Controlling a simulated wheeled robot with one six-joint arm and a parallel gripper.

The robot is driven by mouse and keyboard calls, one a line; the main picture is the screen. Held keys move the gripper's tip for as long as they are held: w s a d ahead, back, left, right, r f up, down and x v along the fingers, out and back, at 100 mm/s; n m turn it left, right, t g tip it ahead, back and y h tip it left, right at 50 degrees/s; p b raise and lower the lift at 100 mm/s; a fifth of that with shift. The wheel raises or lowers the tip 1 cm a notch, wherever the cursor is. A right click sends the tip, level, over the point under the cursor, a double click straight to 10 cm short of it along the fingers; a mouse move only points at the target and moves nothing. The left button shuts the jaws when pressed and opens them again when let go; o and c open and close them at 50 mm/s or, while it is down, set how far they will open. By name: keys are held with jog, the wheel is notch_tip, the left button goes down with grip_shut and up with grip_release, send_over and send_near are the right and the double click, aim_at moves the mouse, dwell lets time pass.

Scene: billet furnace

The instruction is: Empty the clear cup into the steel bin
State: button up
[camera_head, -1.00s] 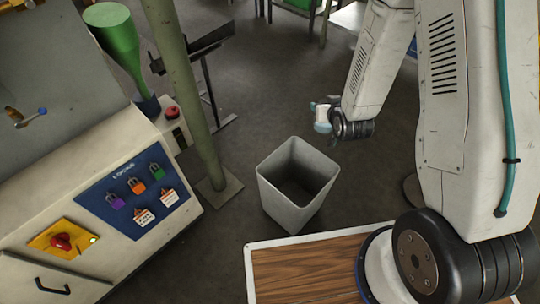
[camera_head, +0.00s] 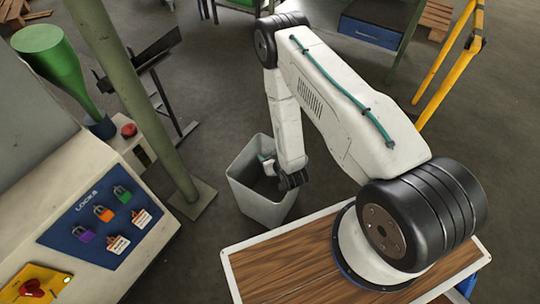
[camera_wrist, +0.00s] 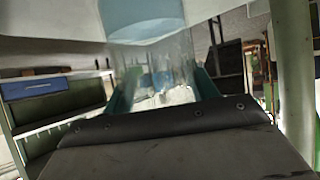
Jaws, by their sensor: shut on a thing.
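The steel bin (camera_head: 260,207) is a grey, square, open-topped container standing on the floor, in the middle of the head view. My gripper (camera_head: 271,167) is at the bin's mouth, in front of its opening as seen from the head. It is shut on the clear cup (camera_head: 265,160), which shows there as a small pale shape that looks tilted. In the wrist view the see-through cup (camera_wrist: 152,70) is between the greenish fingers, with a pale blue area at its top. I cannot tell what is left inside the cup. The bin's floor is hidden.
A wood-topped table (camera_head: 285,270) with a pale rim is in front of the bin. A green post (camera_head: 135,85) on a floor plate stands to its left, beside the control cabinet with padlocks (camera_head: 100,222). A yellow rail (camera_head: 445,70) is at the right.

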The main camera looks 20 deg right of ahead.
jog(key=g, duration=0.2)
jog(key=r+g, duration=0.1)
jog(key=g, duration=0.2)
jog(key=shift+w, duration=0.15)
jog(key=g, duration=0.4)
jog(key=g+h, duration=0.1)
jog(key=g, duration=0.1)
jog(key=shift+w+r, duration=0.35)
jog(key=shift+r, duration=0.05)
jog(key=g, duration=0.4)
jog(key=shift+w+a, duration=0.1)
jog(key=shift+w, duration=0.15)
jog(key=shift+w+r+g+h, duration=0.15)
jog(key=shift+g, duration=0.7)
jog(key=shift+w+r+g+h, duration=0.1)
jog(key=shift+g+h, duration=0.05)
jog(key=shift+g, duration=0.7)
jog(key=shift+w+g, duration=0.15)
jog(key=shift+g, duration=0.65)
jog(key=shift+w+g, duration=0.2)
jog(key=shift+g, duration=0.7)
